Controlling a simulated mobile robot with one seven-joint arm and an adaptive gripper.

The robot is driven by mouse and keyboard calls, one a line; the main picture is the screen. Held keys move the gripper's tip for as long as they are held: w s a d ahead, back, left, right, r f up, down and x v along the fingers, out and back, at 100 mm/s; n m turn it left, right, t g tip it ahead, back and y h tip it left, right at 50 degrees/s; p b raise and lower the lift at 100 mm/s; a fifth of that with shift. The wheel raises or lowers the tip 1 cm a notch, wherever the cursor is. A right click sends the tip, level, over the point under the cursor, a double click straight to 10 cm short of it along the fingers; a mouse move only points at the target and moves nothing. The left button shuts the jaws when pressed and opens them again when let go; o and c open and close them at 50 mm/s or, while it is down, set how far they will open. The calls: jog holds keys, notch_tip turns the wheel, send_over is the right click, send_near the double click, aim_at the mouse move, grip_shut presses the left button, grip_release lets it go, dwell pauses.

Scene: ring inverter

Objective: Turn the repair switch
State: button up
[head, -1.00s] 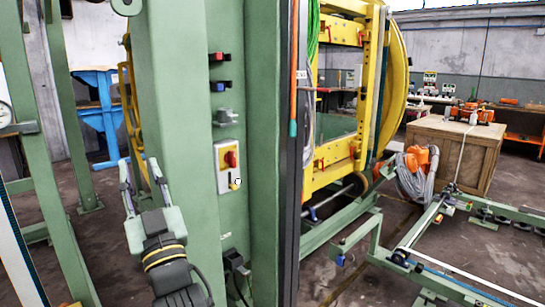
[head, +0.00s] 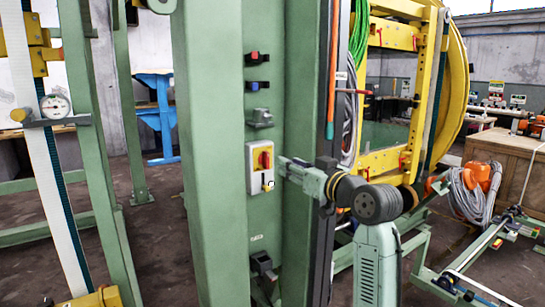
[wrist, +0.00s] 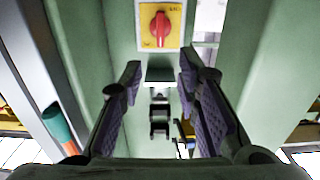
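The repair switch is a red rotary knob (head: 266,160) on a yellow plate in a pale box, mounted on a green column (head: 212,160). In the wrist view the red knob (wrist: 160,27) is at the top centre, beyond the fingertips, with its handle upright in the picture. My gripper (head: 284,166) is just right of the switch box in the head view, pointing at the column. In the wrist view my gripper (wrist: 160,68) is open, its two fingers wide apart with nothing between them. The knob is not gripped.
Above the box on the column are a grey device (head: 260,118), a blue button block (head: 257,86) and a red-and-black one (head: 258,57). A grey fitting (head: 264,267) sticks out lower down. A yellow ring frame (head: 430,100) stands behind, right of the column.

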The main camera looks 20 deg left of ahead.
aim_at(268, 154)
jog(key=p+x, duration=0.3)
jog(key=x, duration=0.7)
jog(key=shift+w+a, duration=0.2)
jog(key=shift+a, duration=0.1)
jog(key=shift+c, duration=0.4)
grip_shut()
